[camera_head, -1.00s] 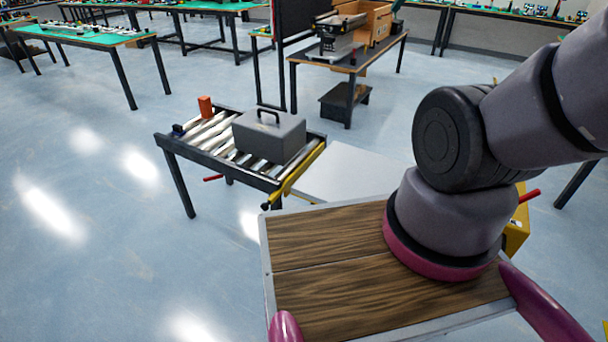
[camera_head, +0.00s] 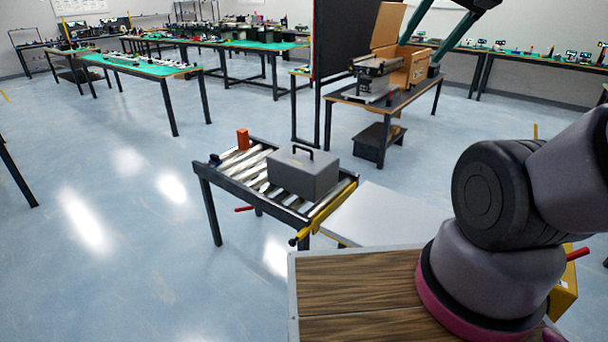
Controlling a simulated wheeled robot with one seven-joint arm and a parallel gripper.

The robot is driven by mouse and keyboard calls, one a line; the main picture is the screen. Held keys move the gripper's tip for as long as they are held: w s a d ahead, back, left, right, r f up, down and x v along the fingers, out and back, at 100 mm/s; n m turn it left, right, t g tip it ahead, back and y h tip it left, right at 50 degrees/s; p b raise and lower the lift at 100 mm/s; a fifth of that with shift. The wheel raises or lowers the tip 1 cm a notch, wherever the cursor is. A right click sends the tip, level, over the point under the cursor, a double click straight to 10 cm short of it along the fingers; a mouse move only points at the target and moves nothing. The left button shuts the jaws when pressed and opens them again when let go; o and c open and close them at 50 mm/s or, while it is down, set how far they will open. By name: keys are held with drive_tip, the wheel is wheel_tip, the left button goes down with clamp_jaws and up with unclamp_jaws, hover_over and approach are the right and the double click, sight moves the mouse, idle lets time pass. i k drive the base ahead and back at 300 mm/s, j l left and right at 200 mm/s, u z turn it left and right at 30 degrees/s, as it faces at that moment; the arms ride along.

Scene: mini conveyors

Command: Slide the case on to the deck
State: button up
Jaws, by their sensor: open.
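The case (camera_head: 303,177) is a grey box with a black top handle. It sits upright on the metal rollers of a small dark-framed conveyor (camera_head: 232,190), towards its right end. A yellow bar (camera_head: 328,212) with a black knob runs along that end, between the case and a pale flat panel (camera_head: 385,214). The panel lies beside the conveyor and looks like the deck; its near edge is partly hidden by my wood-topped base. My arm shows at the right, apart from the case. My gripper is outside the view.
An orange block (camera_head: 243,139) stands at the conveyor's far left corner. A red handle (camera_head: 243,209) sticks out below the conveyor. A dark table (camera_head: 385,106) with a wooden box stands behind. The floor (camera_head: 130,240) left of the conveyor is clear.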

sight(308, 173)
drive_tip(key=i+j, duration=0.1)
drive_tip(key=j, duration=0.3)
drive_tip(key=i+j, duration=0.1)
drive_tip(key=j, duration=0.25)
drive_tip(key=i+j, duration=0.15)
drive_tip(key=j, duration=0.25)
drive_tip(key=i+j+z, duration=0.1)
drive_tip(key=j, duration=0.25)
drive_tip(key=i+j, duration=0.55)
drive_tip(key=i+j+z, duration=0.15)
drive_tip(key=i+j, duration=0.4)
drive_tip(key=j, duration=0.25)
